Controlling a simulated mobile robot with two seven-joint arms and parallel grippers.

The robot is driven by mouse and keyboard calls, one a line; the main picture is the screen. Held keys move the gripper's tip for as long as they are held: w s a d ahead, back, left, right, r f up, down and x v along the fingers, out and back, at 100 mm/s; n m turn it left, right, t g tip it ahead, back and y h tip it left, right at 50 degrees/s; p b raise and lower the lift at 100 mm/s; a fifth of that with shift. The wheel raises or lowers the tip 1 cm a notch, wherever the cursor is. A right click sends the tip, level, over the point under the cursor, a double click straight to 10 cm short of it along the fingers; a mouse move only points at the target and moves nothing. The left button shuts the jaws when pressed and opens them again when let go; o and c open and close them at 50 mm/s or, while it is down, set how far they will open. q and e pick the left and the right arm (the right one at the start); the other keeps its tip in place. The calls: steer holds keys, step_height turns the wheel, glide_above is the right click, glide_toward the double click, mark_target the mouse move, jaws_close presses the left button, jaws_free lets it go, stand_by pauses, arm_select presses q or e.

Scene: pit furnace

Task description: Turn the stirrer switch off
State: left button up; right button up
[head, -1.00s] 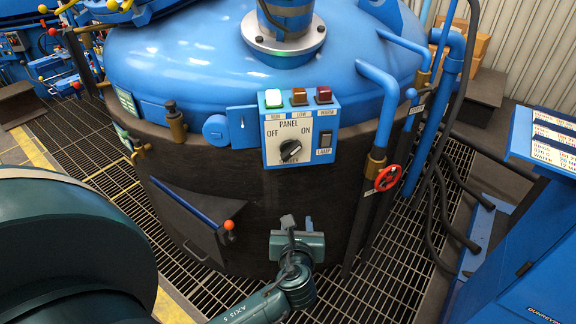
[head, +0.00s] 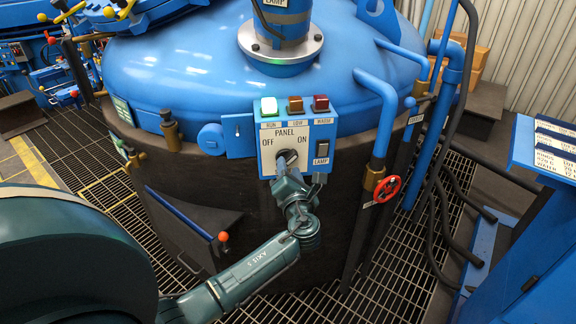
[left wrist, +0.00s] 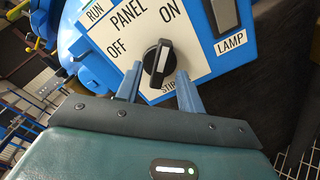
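The stirrer switch is a black rotary knob (left wrist: 158,62) on the white plate of the blue panel box (head: 268,165). Its white-marked handle points toward ON, away from OFF. In the head view the knob (head: 287,157) is partly covered by my gripper. My left gripper (head: 286,174) is in front of the knob, coming from below. In the left wrist view its two blue-grey fingers (left wrist: 158,84) are apart, one on each side of the knob's lower part. I cannot tell whether they touch it. My right gripper is not in view.
A LAMP rocker switch (head: 322,149) sits right of the knob. A red valve wheel (head: 387,188) and blue pipes stand to the right.

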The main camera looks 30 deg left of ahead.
mark_target(287, 160)
arm_select(q)
steer(key=shift+x, duration=1.35)
steer(key=shift+c, duration=0.4)
jaws_close()
